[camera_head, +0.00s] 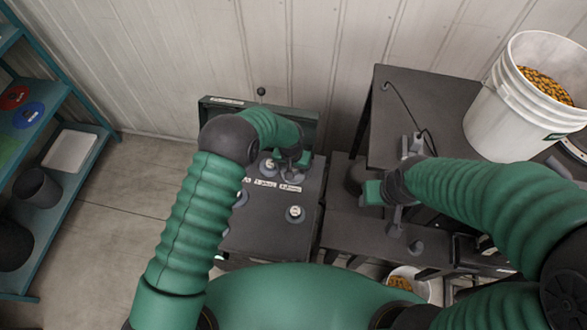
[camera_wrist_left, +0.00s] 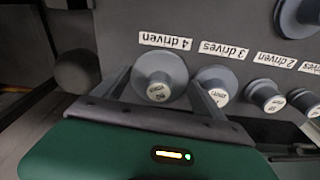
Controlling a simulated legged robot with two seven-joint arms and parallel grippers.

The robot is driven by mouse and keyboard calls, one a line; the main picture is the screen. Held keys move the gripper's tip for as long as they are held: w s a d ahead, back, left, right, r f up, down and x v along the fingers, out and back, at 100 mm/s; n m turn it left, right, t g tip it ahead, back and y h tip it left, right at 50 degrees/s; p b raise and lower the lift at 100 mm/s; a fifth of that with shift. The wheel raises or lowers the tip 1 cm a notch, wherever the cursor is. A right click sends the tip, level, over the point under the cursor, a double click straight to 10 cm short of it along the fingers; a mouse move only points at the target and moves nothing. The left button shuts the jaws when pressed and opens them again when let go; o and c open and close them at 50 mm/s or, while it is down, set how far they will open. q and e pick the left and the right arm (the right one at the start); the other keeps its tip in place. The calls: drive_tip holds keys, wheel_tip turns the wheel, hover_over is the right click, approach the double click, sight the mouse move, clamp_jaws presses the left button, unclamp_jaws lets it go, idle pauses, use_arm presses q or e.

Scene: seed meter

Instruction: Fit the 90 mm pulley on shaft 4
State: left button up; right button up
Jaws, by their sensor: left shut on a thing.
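The black board (camera_head: 255,235) carries grey shafts and hubs with white labels. In the left wrist view, the label "4 driven" (camera_wrist_left: 165,41) lies by a grey round pulley (camera_wrist_left: 160,72) with a pale end; its size marking is too small to read. My left gripper (camera_wrist_left: 160,92) has a finger on either side of this pulley and is shut on it. Whether it sits fully on shaft 4 is hidden. In the head view my left gripper (camera_head: 300,162) is at the board's far right, partly covered by its arm. My right gripper (camera_head: 393,193) is over the dark bench; its fingers are unclear.
A white bucket of yellow grain (camera_head: 510,105) stands on the dark table (camera_head: 400,95) at right. A teal shelf (camera_head: 60,205) is at left. Floor between shelf and board is clear.

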use_arm(q)
drive_tip(key=shift+s+a+f, duration=0.1)
drive_tip(key=shift+s+f, duration=0.15)
drive_tip(key=shift+f, duration=0.1)
drive_tip(key=o, duration=1.5)
drive_tip(key=shift+s, duration=0.1)
drive_tip(key=shift+f, duration=0.1)
drive_tip(key=r+b, duration=0.2)
drive_tip(key=r, duration=0.5)
drive_tip(key=shift+a+r, duration=0.15)
drive_tip(key=shift+a, duration=0.05)
drive_tip(key=r, duration=0.3)
drive_tip(key=s+r+b, duration=0.1)
drive_tip(key=r, duration=0.6)
drive_tip(key=shift+s+d, duration=0.15)
drive_tip(key=shift+d, duration=0.2)
